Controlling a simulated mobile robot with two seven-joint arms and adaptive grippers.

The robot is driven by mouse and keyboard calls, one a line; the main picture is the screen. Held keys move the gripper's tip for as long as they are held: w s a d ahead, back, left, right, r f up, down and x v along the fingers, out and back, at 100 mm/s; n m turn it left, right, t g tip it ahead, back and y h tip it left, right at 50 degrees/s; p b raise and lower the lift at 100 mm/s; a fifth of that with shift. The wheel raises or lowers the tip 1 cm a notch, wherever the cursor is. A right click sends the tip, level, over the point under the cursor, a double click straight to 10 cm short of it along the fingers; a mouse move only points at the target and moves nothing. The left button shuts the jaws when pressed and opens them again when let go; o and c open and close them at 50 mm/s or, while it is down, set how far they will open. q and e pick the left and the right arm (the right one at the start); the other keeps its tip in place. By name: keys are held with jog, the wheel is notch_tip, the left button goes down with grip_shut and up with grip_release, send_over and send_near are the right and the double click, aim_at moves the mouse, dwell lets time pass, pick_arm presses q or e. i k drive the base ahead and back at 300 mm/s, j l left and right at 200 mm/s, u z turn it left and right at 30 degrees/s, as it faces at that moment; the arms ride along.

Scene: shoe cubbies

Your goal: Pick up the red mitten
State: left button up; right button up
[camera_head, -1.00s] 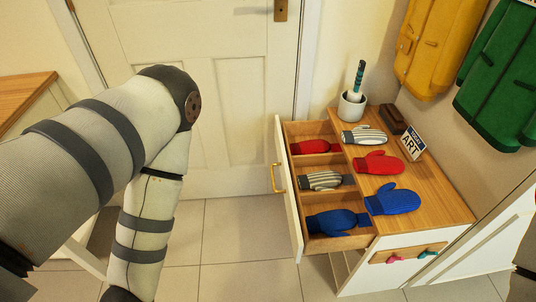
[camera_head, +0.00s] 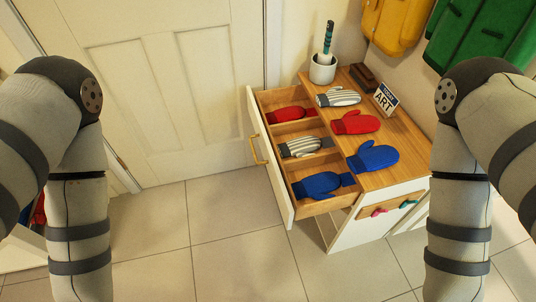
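A red mitten (camera_head: 355,122) lies on the wooden cabinet top, between a striped grey-and-white mitten (camera_head: 338,97) and a blue mitten (camera_head: 373,156). A second red mitten (camera_head: 286,114) lies in the back compartment of the open drawer (camera_head: 262,146). A striped mitten (camera_head: 303,147) is in the middle compartment and a blue mitten (camera_head: 321,186) in the front one. My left arm comes down at the left edge and my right arm at the right edge, both away from the mittens. Both grippers are below the picture and out of view.
Yellow (camera_head: 393,24) and green (camera_head: 478,36) coats hang on the wall. Tiled floor (camera_head: 225,235) in front is free.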

aim_at(351, 123)
jog(key=i+l+z, duration=0.1)
jog(key=z, duration=0.3)
jog(key=i+z, duration=0.5)
jog(key=z, duration=0.35)
